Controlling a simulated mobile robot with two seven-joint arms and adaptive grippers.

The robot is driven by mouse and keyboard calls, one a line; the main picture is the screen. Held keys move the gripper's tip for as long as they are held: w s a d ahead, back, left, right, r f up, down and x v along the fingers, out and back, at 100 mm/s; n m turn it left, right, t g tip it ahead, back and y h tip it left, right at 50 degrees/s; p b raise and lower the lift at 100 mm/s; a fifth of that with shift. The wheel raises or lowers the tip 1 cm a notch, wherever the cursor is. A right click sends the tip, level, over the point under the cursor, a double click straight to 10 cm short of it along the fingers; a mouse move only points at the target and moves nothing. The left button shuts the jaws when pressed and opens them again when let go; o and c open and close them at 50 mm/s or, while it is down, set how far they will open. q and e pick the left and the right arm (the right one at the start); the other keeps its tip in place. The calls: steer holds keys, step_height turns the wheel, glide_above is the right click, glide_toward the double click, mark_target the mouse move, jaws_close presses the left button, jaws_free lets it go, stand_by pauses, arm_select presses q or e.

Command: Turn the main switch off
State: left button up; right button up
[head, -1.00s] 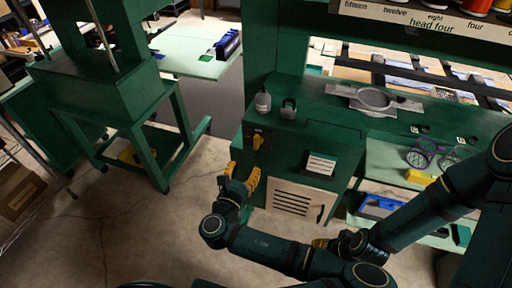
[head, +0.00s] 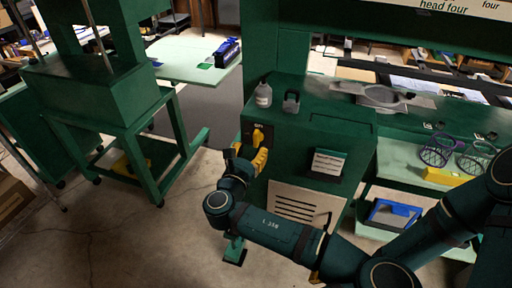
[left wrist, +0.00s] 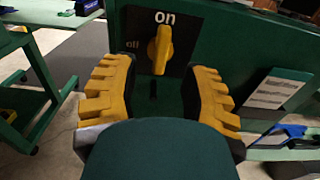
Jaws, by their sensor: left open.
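The main switch is a yellow rotary knob (head: 258,135) on a black plate on the front of the green machine cabinet. In the left wrist view the knob (left wrist: 160,50) stands upright, pointing at the word "on"; "off" is printed to its left. My left gripper (head: 248,158) is just below the knob in the head view. In the left wrist view its yellow ridged fingers (left wrist: 160,92) are open, one on each side below the knob, and appear empty. Whether they touch anything cannot be told. My right gripper is not in view.
A grey bottle (head: 263,95) and a padlock-shaped item (head: 291,103) stand on the cabinet top above the switch. A white label card (head: 328,162) and a louvred vent (head: 296,207) are on the cabinet front. A green press stand (head: 130,110) is at left, with open floor between.

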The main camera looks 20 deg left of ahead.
mark_target(255, 142)
arm_select(q)
steer(key=w, duration=0.5)
steer(key=shift+d, duration=0.1)
steer(key=shift+s+r, duration=0.15)
jaws_close()
